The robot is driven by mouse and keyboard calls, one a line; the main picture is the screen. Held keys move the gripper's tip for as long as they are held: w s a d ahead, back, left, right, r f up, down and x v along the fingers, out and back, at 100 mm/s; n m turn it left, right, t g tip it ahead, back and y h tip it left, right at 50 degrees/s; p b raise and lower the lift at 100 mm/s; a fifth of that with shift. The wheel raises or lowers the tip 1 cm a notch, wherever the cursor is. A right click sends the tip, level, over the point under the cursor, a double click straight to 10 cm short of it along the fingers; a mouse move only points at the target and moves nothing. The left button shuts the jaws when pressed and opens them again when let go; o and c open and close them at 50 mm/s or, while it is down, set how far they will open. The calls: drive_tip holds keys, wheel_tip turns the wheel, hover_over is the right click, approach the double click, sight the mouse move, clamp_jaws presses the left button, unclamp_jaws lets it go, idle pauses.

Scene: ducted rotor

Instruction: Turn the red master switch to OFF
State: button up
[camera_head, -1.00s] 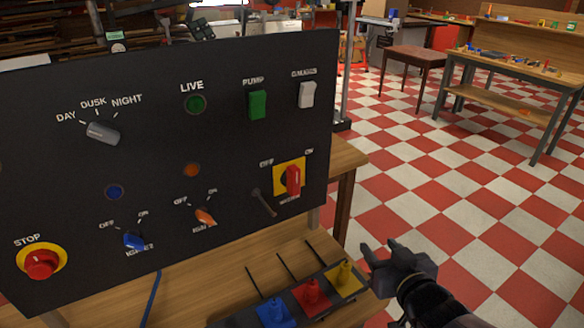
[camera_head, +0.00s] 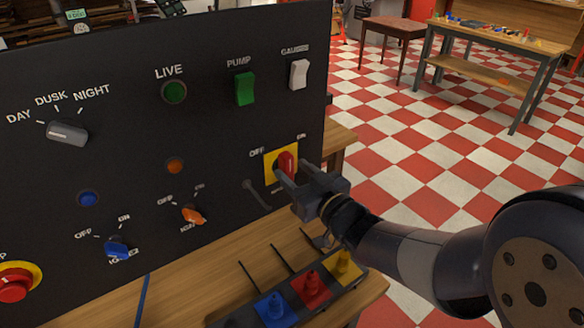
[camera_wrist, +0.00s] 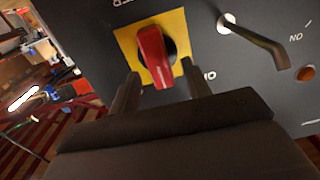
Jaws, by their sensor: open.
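The red master switch (camera_head: 286,163) is a red handle on a yellow plate (camera_head: 269,167) at the lower right of the black panel. In the head view OFF is printed at its upper left and ON at its upper right. My gripper (camera_head: 289,181) is open, just in front of the switch and partly covering the plate. In the wrist view the red handle (camera_wrist: 153,57) lies ahead of and between my two open fingers (camera_wrist: 160,85), one on each side. I cannot tell whether a finger touches it.
A grey lever (camera_head: 256,195) sticks out of the panel just left of the switch. Below stands a tray with blue (camera_head: 273,308), red (camera_head: 311,287) and yellow (camera_head: 345,265) pieces. The floor to the right is open.

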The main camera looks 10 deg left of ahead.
drive_tip(key=shift+x, duration=0.8)
drive_tip(key=shift+c, duration=0.3)
drive_tip(key=c, duration=0.9)
